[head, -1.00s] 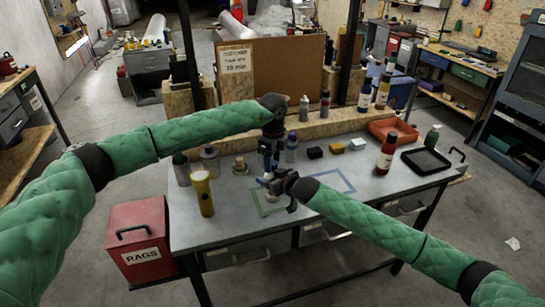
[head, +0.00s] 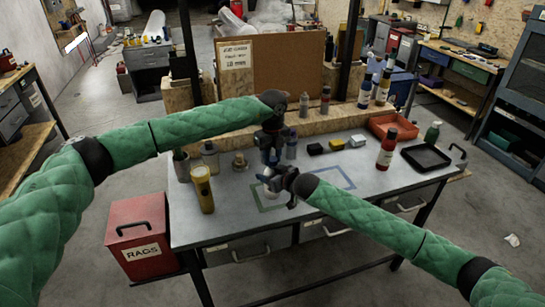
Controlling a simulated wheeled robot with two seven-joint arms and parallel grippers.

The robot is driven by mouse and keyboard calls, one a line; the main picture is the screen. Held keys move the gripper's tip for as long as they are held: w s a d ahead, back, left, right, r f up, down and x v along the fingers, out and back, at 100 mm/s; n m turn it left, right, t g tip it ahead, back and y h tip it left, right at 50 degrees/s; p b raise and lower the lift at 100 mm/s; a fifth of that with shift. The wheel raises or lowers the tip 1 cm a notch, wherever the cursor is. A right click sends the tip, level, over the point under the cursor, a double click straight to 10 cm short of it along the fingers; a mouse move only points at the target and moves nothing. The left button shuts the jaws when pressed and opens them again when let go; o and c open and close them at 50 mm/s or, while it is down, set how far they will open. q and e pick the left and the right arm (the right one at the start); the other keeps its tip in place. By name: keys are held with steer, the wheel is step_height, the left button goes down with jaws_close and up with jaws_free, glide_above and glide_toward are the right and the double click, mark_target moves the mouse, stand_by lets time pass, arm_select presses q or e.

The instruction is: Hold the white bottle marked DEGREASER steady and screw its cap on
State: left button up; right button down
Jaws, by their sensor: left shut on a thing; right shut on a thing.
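The white bottle (head: 267,180) stands on the grey workbench at the green outline. Only slivers of it show between my grippers, and its DEGREASER marking cannot be read. My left gripper (head: 271,161) points down from above the bottle and is shut at its top, where the cap is hidden by the fingers. My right gripper (head: 275,184) comes in low from the right and is shut on the bottle's body. Whether the cap sits straight cannot be seen.
A red RAGS box (head: 140,230) stands on the floor at left. The blue outline (head: 335,178) is empty.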

arm_select(q)
steer(key=m, duration=0.3)
steer(key=o, duration=1.1)
steer(key=shift+r, duration=2.25)
steer(key=shift+c, duration=0.4)
